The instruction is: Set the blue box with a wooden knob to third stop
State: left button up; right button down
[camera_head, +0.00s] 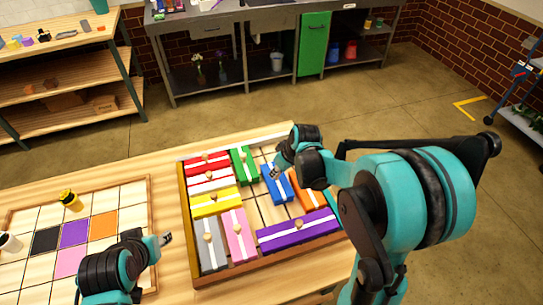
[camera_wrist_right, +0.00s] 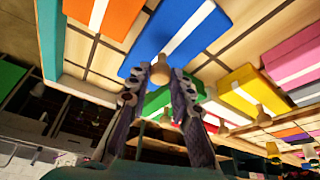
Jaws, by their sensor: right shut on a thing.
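The blue box (camera_head: 283,189) with a white stripe sits in a wooden tray (camera_head: 187,223), right of the middle, between the green box (camera_head: 240,172) and the orange box (camera_head: 314,202). My right gripper (camera_head: 274,172) is over its upper end. In the right wrist view, the right gripper's fingertips (camera_wrist_right: 160,76) are closed around the round wooden knob (camera_wrist_right: 159,66) of the blue box (camera_wrist_right: 178,32). Stop marks are not discernible. My left gripper (camera_head: 166,239) is left of the tray, apart from it, with its finger gap unclear.
Red (camera_head: 208,161), yellow (camera_head: 216,202), pink (camera_head: 239,234), grey (camera_head: 207,250) and purple (camera_head: 300,232) boxes fill much of the tray. Bare tray floor (camera_head: 262,208) shows left of the blue box. A grid board (camera_head: 133,193) with coloured squares lies at left.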

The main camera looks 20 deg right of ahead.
aim_at(280, 191)
jog(key=s, duration=0.6)
jog(key=shift+s+d, duration=0.15)
jog(key=shift+s, duration=0.1)
jog(key=c, duration=1.4)
grip_release()
jog(key=shift+o, duration=0.2)
jog(key=v, duration=1.2)
